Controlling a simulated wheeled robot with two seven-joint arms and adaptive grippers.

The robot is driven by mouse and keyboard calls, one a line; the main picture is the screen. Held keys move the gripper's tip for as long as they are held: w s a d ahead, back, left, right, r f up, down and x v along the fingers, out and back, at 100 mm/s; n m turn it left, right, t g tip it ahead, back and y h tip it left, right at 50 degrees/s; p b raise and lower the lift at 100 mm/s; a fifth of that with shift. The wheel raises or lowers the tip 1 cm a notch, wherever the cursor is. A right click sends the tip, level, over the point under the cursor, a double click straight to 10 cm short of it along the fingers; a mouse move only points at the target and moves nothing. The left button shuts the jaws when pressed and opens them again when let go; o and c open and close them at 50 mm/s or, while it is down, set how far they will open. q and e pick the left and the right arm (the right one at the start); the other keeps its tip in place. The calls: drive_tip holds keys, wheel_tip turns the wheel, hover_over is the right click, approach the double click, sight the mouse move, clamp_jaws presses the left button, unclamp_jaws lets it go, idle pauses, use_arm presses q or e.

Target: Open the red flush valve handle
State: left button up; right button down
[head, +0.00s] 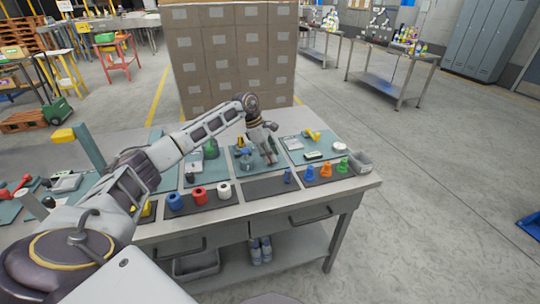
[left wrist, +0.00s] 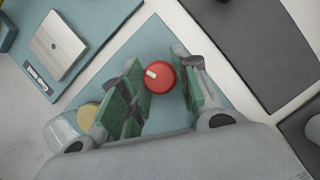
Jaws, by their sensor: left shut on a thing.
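The red flush valve handle (left wrist: 159,77) shows in the left wrist view as a round red knob with a short white mark on its top. It sits between the two green-padded fingers of my left gripper (left wrist: 161,84), which is shut on it. In the head view, my left gripper (head: 268,153) reaches down over the teal mat in the middle of the workbench. There the red handle is hidden or too small to make out. My right gripper is not in view.
The workbench (head: 292,205) carries several teal mats. Stacked cartons (head: 230,55) rise behind.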

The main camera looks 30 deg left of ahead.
use_arm(q)
drive_tip(key=shift+w+r+m+g, duration=0.15)
drive_tip(key=shift+m+g, duration=0.15)
drive_tip(key=shift+m, duration=0.7)
drive_tip(key=shift+m+g+h, duration=0.3)
drive_tip(key=shift+m+g, duration=0.1)
drive_tip(key=shift+m, duration=0.4)
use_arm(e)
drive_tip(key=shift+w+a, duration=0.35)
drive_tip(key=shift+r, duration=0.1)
use_arm(q)
drive_tip(key=o, duration=1)
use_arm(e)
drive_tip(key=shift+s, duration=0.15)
use_arm(q)
drive_tip(key=shift+a, duration=0.1)
drive_tip(key=v, duration=1.1)
drive_tip(key=shift+r, duration=0.4)
drive_tip(key=shift+a, duration=0.1)
